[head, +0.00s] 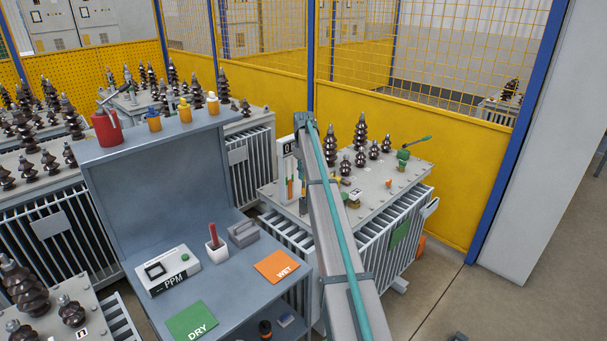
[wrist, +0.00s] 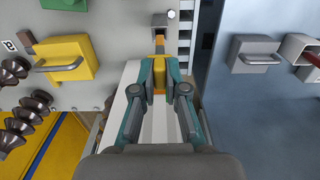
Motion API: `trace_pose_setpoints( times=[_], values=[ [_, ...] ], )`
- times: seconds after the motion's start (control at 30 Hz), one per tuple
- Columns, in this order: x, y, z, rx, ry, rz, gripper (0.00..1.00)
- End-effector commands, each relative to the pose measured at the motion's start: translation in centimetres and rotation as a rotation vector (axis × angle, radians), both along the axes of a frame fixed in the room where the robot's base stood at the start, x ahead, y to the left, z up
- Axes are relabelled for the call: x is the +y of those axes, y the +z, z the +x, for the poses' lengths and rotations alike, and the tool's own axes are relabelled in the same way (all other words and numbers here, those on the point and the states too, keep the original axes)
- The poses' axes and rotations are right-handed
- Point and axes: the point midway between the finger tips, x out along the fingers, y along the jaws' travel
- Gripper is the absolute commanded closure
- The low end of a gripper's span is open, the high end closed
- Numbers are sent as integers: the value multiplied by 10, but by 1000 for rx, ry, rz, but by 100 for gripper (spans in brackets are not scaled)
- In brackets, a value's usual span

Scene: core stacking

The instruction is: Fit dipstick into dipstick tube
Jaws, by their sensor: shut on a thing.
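In the wrist view my gripper (wrist: 159,66) is shut on a slim orange-yellow piece (wrist: 159,43), which looks like the dipstick's handle and shows just beyond the fingertips. The rest of the dipstick is hidden by the fingers. A small round, light-topped fitting (wrist: 172,15) stands on the grey surface just past the fingertips; I cannot tell whether it is the dipstick tube or whether the held piece touches it. In the head view the grey transformer top (head: 377,195) lies beside my arm, which covers part of it. My gripper cannot be made out clearly there.
Dark ribbed bushings (head: 361,132) and a green valve (head: 403,157) stand on the transformer.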

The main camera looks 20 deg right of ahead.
Motion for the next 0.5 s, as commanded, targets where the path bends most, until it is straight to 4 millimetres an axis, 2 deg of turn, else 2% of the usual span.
trace_pose_setpoints(
  times=[0.5],
  values=[
    [0,-9,0,0,0,0,100]
  ],
)
